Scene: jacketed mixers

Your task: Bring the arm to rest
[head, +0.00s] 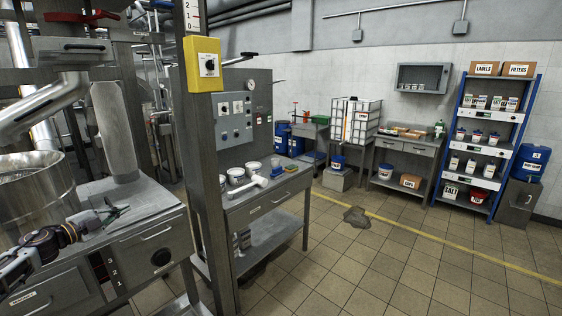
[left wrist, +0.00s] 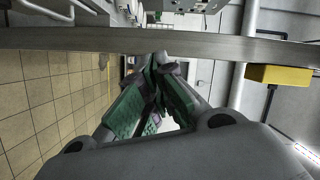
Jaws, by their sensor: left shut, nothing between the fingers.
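My left gripper (head: 122,212) reaches in from the left in the head view, above the front part of the grey metal bench (head: 165,205). Its fingers also show in the left wrist view (left wrist: 160,62), where the green-sided fingers meet at their tips. It is shut with nothing between the fingers. My right gripper is in neither view.
A large steel vessel (head: 30,190) stands left of my gripper. A steel post (head: 192,150) with a yellow switch box (head: 203,64) rises to the right. Beyond it is a bench (head: 265,195) with white tubs. The tiled floor (head: 400,255) at right is mostly clear, with a dark patch.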

